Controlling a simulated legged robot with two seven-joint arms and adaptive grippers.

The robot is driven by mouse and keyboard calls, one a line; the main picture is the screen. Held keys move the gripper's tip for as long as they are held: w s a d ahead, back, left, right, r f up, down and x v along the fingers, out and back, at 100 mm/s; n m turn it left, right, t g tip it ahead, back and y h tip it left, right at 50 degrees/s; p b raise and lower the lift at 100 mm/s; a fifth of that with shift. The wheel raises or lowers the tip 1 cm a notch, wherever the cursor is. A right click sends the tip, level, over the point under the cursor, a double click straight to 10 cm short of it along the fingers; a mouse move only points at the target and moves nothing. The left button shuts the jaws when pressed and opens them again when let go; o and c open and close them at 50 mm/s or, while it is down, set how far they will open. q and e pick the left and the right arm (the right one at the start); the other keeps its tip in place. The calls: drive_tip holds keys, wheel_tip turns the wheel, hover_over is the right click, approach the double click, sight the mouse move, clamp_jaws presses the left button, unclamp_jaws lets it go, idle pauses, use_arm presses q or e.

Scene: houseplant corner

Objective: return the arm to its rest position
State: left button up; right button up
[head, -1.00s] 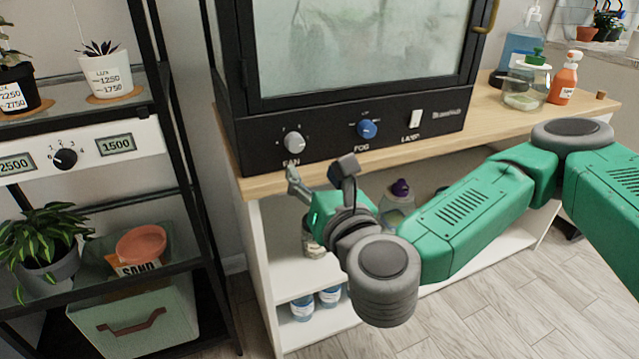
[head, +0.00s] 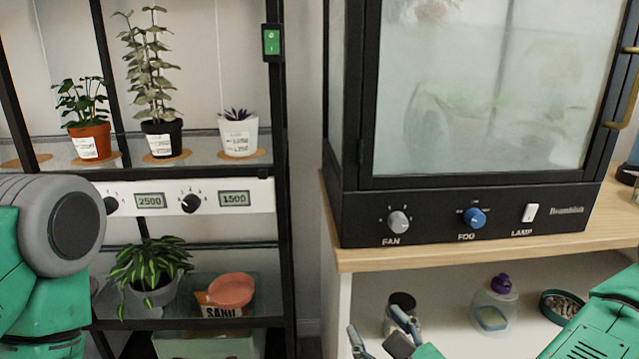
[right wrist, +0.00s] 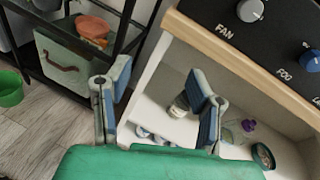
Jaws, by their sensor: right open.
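My right gripper (head: 380,338) shows at the bottom of the head view, low in front of the cabinet's open shelf and below the control panel. In the right wrist view its two fingers (right wrist: 160,102) stand wide apart with nothing between them. The right arm's green link (head: 600,320) comes in from the lower right corner. My left arm (head: 45,260) shows at the left edge of the head view, but its gripper is out of the picture.
The black terrarium cabinet (head: 465,212) with fan, fog and lamp controls stands on a wooden top (head: 440,252). A black plant rack (head: 278,230) is at left. Jars and a purple-capped bottle (head: 495,308) stand on the lower shelf. A green bucket (right wrist: 10,90) is on the floor.

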drive_tip(key=s+a+f+n+g+y, duration=0.1)
drive_tip(key=s+f+n+g, duration=0.5)
drive_tip(key=f+n, duration=0.4)
drive_tip(key=s+a+f+n+g+y, duration=0.1)
drive_tip(key=s+f+n+g, duration=0.2)
drive_tip(key=s+f+n, duration=0.7)
drive_tip(key=s+d+f+n+g+h, duration=0.3)
drive_tip(key=d+f+n, duration=0.15)
drive_tip(key=d, duration=0.55)
drive_tip(key=s+d+f+n+g+h, duration=0.35)
drive_tip(key=d+n, duration=0.25)
drive_tip(key=d, duration=0.3)
wheel_tip(320, 180, up, 13)
drive_tip(key=p, duration=1.3)
drive_tip(key=shift+w+d+f+n+t, duration=0.25)
drive_tip(key=shift+d+n+t, duration=0.1)
drive_tip(key=shift+d, duration=0.1)
